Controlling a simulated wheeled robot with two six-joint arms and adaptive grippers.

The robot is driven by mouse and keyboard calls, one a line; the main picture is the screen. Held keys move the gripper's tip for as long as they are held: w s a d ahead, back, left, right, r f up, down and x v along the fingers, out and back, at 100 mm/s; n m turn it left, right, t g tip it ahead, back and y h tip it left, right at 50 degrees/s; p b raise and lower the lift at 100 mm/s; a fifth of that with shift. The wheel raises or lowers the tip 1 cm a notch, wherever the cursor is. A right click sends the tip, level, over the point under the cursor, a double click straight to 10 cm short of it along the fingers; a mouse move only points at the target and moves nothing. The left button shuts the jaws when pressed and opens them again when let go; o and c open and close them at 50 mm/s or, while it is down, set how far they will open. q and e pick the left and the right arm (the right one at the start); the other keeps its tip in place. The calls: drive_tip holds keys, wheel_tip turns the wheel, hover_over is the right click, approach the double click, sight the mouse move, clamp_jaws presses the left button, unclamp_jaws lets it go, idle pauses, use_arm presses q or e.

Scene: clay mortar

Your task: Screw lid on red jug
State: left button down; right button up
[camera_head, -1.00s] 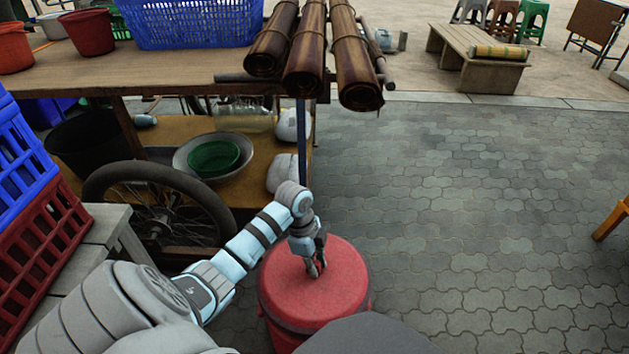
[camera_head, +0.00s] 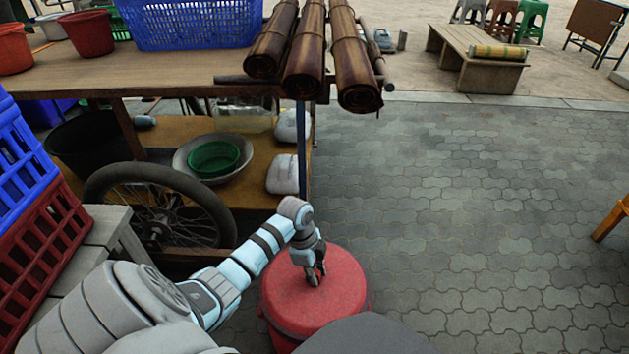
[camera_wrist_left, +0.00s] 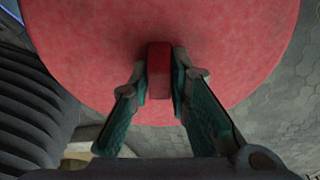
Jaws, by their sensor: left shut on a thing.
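The red jug (camera_head: 283,342) stands on the paving at the bottom middle of the head view, partly hidden by a grey part of mine. Its round red lid (camera_head: 345,285) sits on top and looks about level; I cannot tell how tightly it is on. My left gripper (camera_head: 316,278) reaches down onto the middle of the lid. In the left wrist view the lid (camera_wrist_left: 95,45) fills the upper part, and the two fingers are shut on its raised red handle (camera_wrist_left: 159,70). My right gripper is not in view.
A wooden cart with a wheel (camera_head: 160,212) stands to the left, with rolled mats (camera_head: 305,60) overhanging its corner. Blue and red crates (camera_head: 40,240) sit at the far left. The paving (camera_head: 480,200) to the right is open, with an orange wooden leg (camera_head: 612,218) at the edge.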

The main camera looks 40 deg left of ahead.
use_arm(q)
drive_tip(key=shift+f+p, duration=0.3)
drive_tip(key=shift+p, duration=0.3)
idle(1.1)
idle(0.4)
drive_tip(key=m, duration=0.2)
drive_tip(key=shift+f+m+b, duration=0.15)
drive_tip(key=shift+m+b, duration=0.25)
drive_tip(key=m+g+b, duration=0.1)
drive_tip(key=m, duration=0.3)
drive_tip(key=m+g, duration=0.1)
drive_tip(key=m, duration=0.4)
drive_tip(key=m+g+y, duration=0.1)
drive_tip(key=m, duration=0.6)
drive_tip(key=c, duration=1.4)
unclamp_jaws()
